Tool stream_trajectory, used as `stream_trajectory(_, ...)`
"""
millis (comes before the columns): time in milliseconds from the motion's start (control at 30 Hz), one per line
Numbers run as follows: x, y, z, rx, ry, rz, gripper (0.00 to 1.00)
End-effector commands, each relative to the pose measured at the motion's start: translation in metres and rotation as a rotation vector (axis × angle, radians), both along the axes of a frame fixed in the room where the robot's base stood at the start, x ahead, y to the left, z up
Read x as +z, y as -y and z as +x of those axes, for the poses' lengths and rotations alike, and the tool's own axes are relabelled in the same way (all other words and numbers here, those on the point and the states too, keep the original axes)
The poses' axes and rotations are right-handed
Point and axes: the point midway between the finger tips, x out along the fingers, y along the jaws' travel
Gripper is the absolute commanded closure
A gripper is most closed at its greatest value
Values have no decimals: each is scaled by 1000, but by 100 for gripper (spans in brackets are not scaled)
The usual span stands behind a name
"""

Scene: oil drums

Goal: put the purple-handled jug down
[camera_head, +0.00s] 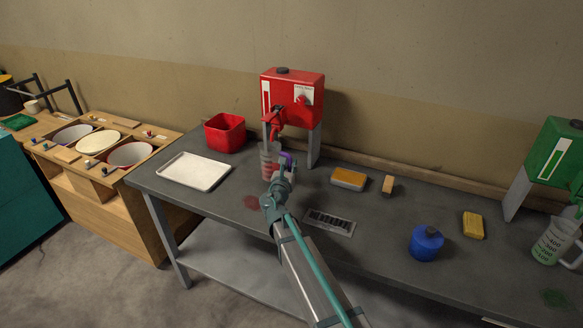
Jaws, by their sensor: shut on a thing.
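The purple-handled jug (267,163) is a clear measuring jug with reddish contents or markings, near the middle of the grey workbench. It stands upright under the spout of the red dispenser (296,98). Its purple handle (288,158) shows on its right side. My gripper (284,170) reaches in from the front and is shut on the jug at the handle side. The fingers are small and partly hidden by my own wrist. I cannot tell whether the jug's base touches the bench.
A white tray (194,171) and a red bin (225,132) are left of the jug. A red stain (252,202) marks clear bench in front.

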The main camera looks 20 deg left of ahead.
Motion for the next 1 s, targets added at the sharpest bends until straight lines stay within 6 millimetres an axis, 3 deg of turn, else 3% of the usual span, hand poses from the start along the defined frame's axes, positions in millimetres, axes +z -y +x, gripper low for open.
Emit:
stream_trajectory(233, 2, -5, 25, 0, 1, 0, 100)
stream_trajectory(567, -29, -3, 23, 0, -1, 0, 100)
stream_trajectory(1000, -34, -3, 22, 0, 0, 1, 100)
